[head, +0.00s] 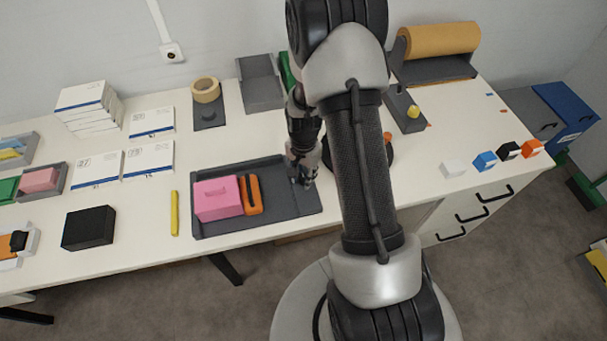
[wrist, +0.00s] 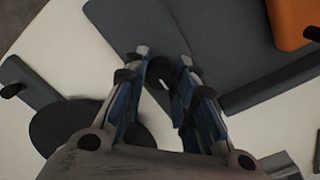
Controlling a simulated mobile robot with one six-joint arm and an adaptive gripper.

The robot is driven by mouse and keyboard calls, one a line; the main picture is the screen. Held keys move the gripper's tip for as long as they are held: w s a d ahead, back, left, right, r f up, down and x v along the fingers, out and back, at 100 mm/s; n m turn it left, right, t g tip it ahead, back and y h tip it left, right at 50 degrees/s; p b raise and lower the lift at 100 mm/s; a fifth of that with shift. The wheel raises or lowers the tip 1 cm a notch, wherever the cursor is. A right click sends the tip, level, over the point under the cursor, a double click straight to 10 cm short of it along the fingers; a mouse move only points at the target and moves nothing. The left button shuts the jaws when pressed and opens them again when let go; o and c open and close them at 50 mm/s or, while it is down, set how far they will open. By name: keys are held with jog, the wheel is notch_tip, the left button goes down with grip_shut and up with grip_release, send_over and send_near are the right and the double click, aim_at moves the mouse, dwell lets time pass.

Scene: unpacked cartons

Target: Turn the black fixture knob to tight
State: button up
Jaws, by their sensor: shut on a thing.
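My gripper (head: 303,178) points down over the right end of a dark grey tray (head: 270,223) in the head view. In the wrist view my gripper (wrist: 160,72) has its two fingers on either side of a small dark round thing, the black knob (wrist: 158,76), and is shut on it. The fingers hide much of the knob, and no pointer or tight mark can be read. In the head view the knob cannot be made out behind my gripper.
A pink box (head: 217,199) and an orange piece (head: 251,195) lie in the tray left of my gripper. A dark disc (wrist: 65,128) lies close by in the wrist view. A black box (head: 88,228) and yellow bar (head: 174,213) stand further left. Small coloured cubes (head: 485,160) sit right.

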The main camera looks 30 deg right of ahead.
jog(key=o, duration=1.1)
notch_tip(320, 180, up, 12)
dwell(0.5)
